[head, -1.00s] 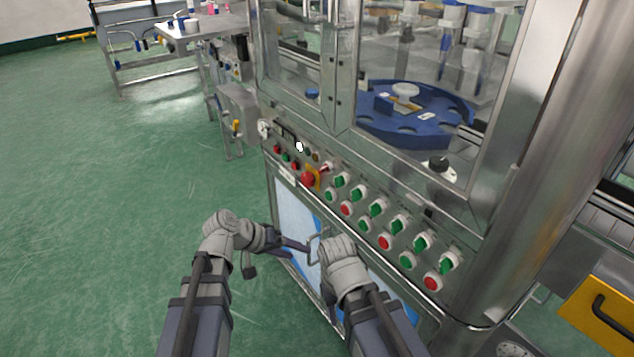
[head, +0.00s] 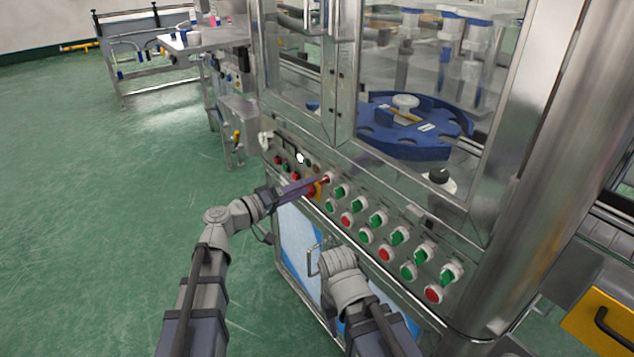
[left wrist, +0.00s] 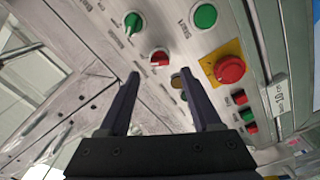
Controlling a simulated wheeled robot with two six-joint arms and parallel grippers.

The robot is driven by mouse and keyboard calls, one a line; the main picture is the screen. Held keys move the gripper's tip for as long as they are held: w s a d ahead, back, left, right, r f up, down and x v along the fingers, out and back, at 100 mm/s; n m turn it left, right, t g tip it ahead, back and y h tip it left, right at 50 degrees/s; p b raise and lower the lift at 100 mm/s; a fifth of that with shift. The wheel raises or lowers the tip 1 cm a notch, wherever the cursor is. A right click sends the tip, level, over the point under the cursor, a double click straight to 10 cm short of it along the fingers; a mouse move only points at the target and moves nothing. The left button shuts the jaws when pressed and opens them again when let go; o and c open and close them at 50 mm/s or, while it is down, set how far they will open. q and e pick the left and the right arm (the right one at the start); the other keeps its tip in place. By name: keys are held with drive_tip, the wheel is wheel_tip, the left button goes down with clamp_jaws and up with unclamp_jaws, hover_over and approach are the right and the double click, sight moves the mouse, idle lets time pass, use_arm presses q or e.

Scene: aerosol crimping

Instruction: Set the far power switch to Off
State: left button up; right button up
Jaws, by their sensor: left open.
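A red rotary switch (left wrist: 159,56) sits on the sloped steel control panel, and it shows in the head view (head: 325,180) beside my left gripper's tips. Its label is too small to read, so I cannot tell its setting or confirm it is the far power switch. My left gripper (head: 318,186) is open and empty, pointing at the panel. In the left wrist view, its two fingers (left wrist: 160,76) stand apart with the red switch just beyond and between the tips. Contact cannot be told. My right forearm is low in front of the cabinet; its gripper is hidden.
A red emergency button on a yellow plate (left wrist: 230,69) is close to the left fingers. A green rotary switch (left wrist: 133,22) and several green and red controls (head: 385,254) line the panel. Green floor (head: 100,220) is clear at left.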

sight(324, 181)
use_arm(q)
drive_tip(key=x, duration=0.4)
drive_tip(key=shift+w+d, duration=0.15)
drive_tip(key=shift+d, duration=0.15)
clamp_jaws()
idle(0.3)
